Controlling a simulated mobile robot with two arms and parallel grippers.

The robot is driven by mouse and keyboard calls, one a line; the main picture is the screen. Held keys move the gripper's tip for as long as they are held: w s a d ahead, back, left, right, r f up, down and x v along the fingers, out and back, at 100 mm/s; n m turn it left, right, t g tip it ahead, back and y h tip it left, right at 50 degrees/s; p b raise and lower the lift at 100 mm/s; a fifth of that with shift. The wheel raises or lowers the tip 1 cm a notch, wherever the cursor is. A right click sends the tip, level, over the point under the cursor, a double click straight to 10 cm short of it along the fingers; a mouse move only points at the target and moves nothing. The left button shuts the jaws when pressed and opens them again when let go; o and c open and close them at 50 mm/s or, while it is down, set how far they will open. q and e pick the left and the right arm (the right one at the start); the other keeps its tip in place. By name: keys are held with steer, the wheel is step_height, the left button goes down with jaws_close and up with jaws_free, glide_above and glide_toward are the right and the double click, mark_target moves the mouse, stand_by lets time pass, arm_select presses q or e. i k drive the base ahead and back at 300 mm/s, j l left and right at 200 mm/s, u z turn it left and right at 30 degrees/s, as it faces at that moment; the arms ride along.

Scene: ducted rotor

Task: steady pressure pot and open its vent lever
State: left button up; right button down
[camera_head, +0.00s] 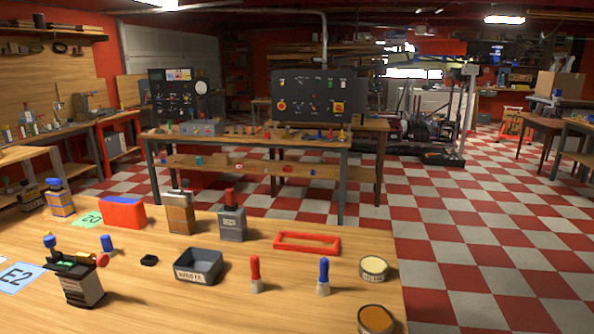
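I cannot make out a clear pressure pot or vent lever in the head view. A dark labelled container (83,286) stands at the near left of the front wooden table. Blue, green and red parts show at its top, too small to tell whether one is a lever. A grey bottle-like container (232,225) with a red top and a label stands at the table's back edge. Neither of my grippers is in view, and nothing is seen touching these containers.
The front table (200,310) bears a grey tray (199,267), a red frame (307,236), a red box (122,213), red and blue capped bottles and two tins at the right. A second bench (250,140) with dark panels stands behind. Checkered floor (480,230) is open at the right.

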mark_target(50, 241)
steer(key=i+j+z, duration=0.15)
steer(key=j, duration=0.9)
steer(key=i+j+z, duration=0.1)
steer(key=j, duration=0.95)
steer(key=j+z, duration=0.15)
steer(key=j, duration=0.9)
steer(key=i, duration=0.05)
